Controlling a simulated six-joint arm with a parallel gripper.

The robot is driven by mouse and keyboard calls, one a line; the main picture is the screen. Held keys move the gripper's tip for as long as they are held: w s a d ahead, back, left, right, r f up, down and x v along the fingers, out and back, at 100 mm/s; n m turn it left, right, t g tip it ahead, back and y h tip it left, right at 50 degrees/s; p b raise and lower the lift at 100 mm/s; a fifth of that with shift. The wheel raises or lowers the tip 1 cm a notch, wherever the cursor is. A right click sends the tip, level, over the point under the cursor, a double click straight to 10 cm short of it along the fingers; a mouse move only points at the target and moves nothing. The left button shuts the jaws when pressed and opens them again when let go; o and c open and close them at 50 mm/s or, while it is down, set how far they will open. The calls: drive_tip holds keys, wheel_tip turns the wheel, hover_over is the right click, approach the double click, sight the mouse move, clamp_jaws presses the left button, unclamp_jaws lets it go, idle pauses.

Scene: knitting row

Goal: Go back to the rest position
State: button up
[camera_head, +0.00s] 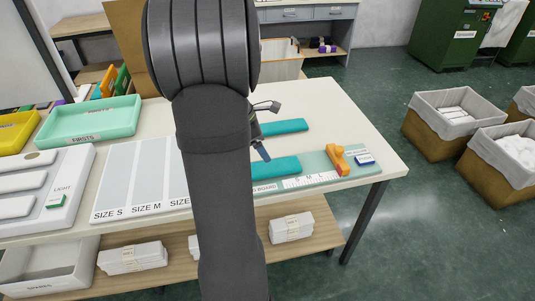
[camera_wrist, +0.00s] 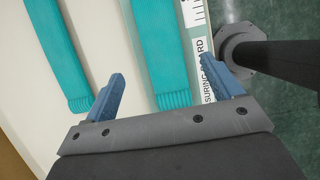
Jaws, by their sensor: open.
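One piece (camera_wrist: 58,50) lies on the bare table and the other (camera_wrist: 161,50) on the measuring board (camera_head: 313,165). The gripper touches neither, as far as I can see.
On the measuring board are an orange block (camera_head: 337,160) and a small blue-and-white box (camera_head: 364,157). A size mat (camera_head: 135,180), a mint FIRSTS tray (camera_head: 90,122) and a yellow tray (camera_head: 18,130) are at left. Lined bins (camera_head: 450,115) stand on the floor at right.

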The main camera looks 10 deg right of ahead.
sight(274, 166)
drive_tip(key=shift+v, duration=1.05)
drive_tip(key=x, duration=1.2)
drive_tip(key=shift+f, duration=0.35)
wheel_tip(274, 166, up, 3)
drive_tip(key=shift+r, duration=0.7)
